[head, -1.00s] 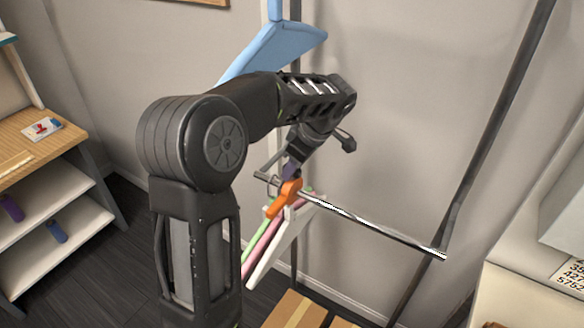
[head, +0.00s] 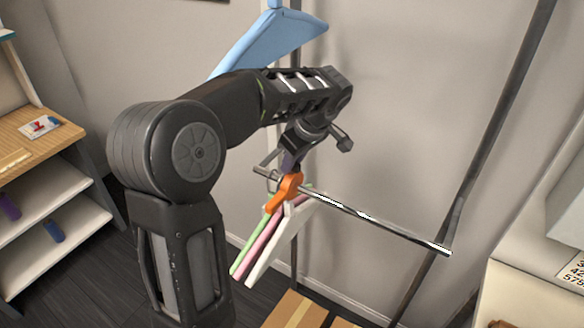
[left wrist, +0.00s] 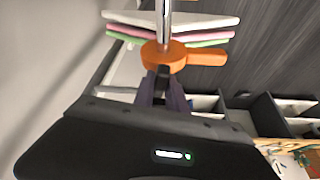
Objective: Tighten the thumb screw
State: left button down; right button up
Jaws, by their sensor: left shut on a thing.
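An orange collar with a tab-like handle (head: 288,188) sits around the metal rail (head: 380,230); it also shows in the left wrist view (left wrist: 166,58). My left gripper (head: 291,170) is at the collar, its fingers pointing down at it. In the left wrist view my left gripper (left wrist: 160,84) is shut on a small dark piece at the collar's edge, which looks like the thumb screw (left wrist: 160,70). The fingers hide most of the screw, so its tightness cannot be seen. My right gripper is not in view.
A dark slanted post (head: 490,140) meets the rail's right end.

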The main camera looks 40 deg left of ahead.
pick_arm(q)
jog(key=m+b, duration=0.1)
jog(key=m+t+b, duration=0.1)
jog(key=shift+f+m, duration=0.2)
jog(key=shift+m, duration=0.1)
jog(key=m+t+b, duration=0.1)
jog(key=m+b, duration=0.1)
jog(key=m, duration=0.1)
jog(key=shift+r+m+h+b, duration=0.1)
jog(key=shift+m+h+b, duration=0.2)
jog(key=shift+h+b, duration=0.1)
jog(key=m+t+h, duration=0.1)
jog(key=m, duration=0.2)
jog(key=shift+r+m+b, duration=0.1)
jog(key=shift+m+b, duration=0.2)
jog(key=shift+b, duration=0.1)
jog(key=shift+m+t+h, duration=0.4)
jog(key=shift+m+h, duration=0.3)
jog(key=shift+m, duration=1.3)
jog(key=c, duration=1.4)
grip_release()
jog(key=shift+o, duration=0.2)
jog(key=v, duration=0.8)
jog(key=shift+b, duration=0.4)
